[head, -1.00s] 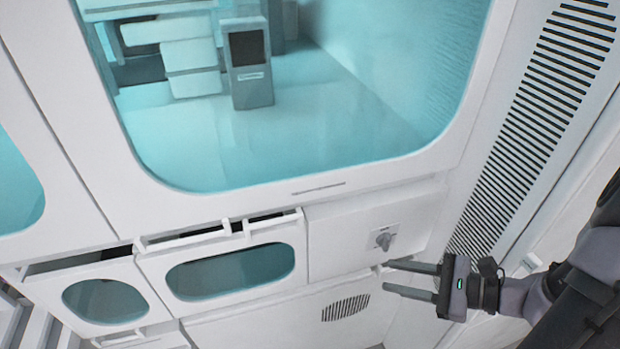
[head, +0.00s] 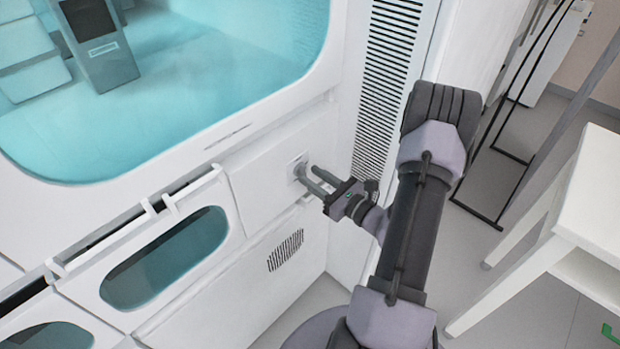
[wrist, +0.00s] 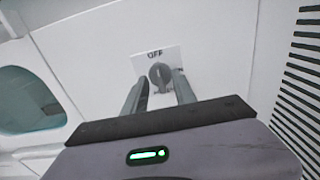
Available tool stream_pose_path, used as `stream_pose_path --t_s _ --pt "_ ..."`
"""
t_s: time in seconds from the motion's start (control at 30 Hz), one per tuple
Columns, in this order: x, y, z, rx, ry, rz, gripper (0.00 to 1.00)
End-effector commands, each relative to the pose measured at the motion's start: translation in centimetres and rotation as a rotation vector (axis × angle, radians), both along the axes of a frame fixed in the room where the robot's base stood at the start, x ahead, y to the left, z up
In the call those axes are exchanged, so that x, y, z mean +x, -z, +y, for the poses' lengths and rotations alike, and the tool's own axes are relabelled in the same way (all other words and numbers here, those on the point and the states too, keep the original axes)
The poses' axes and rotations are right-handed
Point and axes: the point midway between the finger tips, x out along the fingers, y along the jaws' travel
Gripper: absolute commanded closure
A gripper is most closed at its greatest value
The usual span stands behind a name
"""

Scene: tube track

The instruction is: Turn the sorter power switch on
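The sorter power switch is a small grey rotary knob (wrist: 161,75) on a white plate (wrist: 172,60) marked "OFF" in the wrist view. In the head view the switch (head: 298,168) sits on the white front panel, partly hidden by my fingers. My gripper (head: 309,178) is at the switch, its two fingers pointing at the panel. In the wrist view my gripper (wrist: 158,88) is open, with one finger on each side of the knob. I cannot tell whether the fingers touch it.
A slotted vent (head: 385,80) runs up the wall right of the switch. A small vent (head: 285,250) is below it. Hatches with windows (head: 165,258) are to the left. A white table (head: 590,200) stands at the right, with open floor beside it.

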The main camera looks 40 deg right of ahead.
Motion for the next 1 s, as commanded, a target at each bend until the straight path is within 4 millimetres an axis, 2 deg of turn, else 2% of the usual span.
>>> stream_pose_path --t_s 0.13,0.4,0.43,0.6,1.0 --pt "1.17 -0.01 0.09 0.000 0.000 -0.001 0.67" --pt "1.39 -0.07 0.08 0.001 0.001 -0.001 0.67" --pt "1.38 -0.07 0.09 0.001 0.001 -0.001 0.69" --pt "1.36 -0.06 0.09 0.001 0.001 0.000 1.00" --pt "1.35 -0.14 0.09 0.032 0.000 0.003 1.00"
